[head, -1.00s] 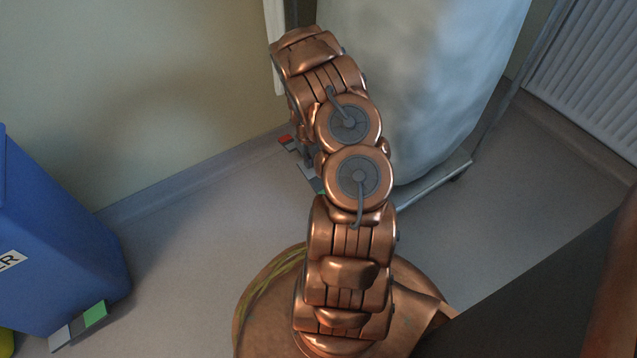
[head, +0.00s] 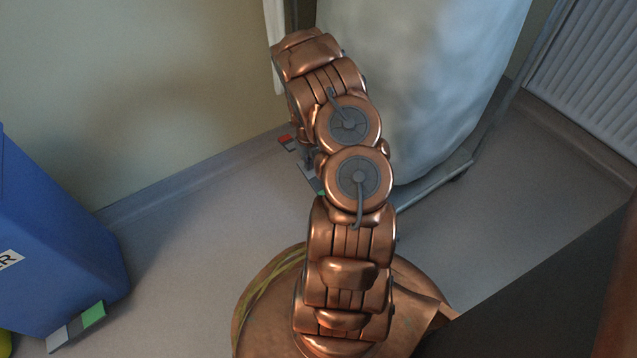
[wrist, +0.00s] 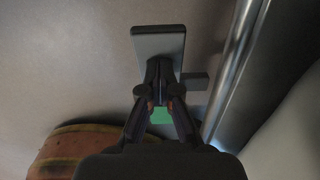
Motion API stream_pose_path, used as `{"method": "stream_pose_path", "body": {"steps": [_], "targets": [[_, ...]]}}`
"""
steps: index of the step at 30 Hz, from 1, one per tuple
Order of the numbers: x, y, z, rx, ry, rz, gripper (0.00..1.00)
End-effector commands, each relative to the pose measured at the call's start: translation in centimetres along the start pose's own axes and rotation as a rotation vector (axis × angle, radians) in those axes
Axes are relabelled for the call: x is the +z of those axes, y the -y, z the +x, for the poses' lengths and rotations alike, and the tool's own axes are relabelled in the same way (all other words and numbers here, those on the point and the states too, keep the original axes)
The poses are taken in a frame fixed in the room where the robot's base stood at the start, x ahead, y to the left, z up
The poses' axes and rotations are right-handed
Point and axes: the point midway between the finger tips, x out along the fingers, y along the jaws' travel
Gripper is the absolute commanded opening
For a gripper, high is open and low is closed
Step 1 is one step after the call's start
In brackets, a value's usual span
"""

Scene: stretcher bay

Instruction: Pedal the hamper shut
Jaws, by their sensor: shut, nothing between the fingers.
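The hamper (head: 425,90) is a tall pale bag on a metal frame, behind my arm at upper middle in the head view. Its foot pedal (head: 305,170) is low at the bag's left, with a red end and a bit of green; my arm hides much of it. In the wrist view a grey pedal plate (wrist: 158,42) lies ahead of my gripper (wrist: 160,72), and a green patch shows between the fingers. My gripper is shut and empty, its tips over the plate's near end. I cannot tell whether they touch. The hamper's lid is out of view.
A blue bin (head: 55,240) with its own grey and green pedal (head: 78,325) stands at left. A metal frame tube (wrist: 235,70) runs close to the right of my gripper. A radiator (head: 590,75) is at upper right. Floor is clear between bin and hamper.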

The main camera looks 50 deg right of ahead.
Motion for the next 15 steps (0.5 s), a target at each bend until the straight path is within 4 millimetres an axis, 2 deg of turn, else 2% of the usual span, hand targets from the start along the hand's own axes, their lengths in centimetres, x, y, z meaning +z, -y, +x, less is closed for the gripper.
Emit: {"method": "stream_pose_path", "body": {"steps": [15], "targets": [[-0.01, -0.01, 0.7, 0.0, 0.0, 0.0, 0.0]]}}
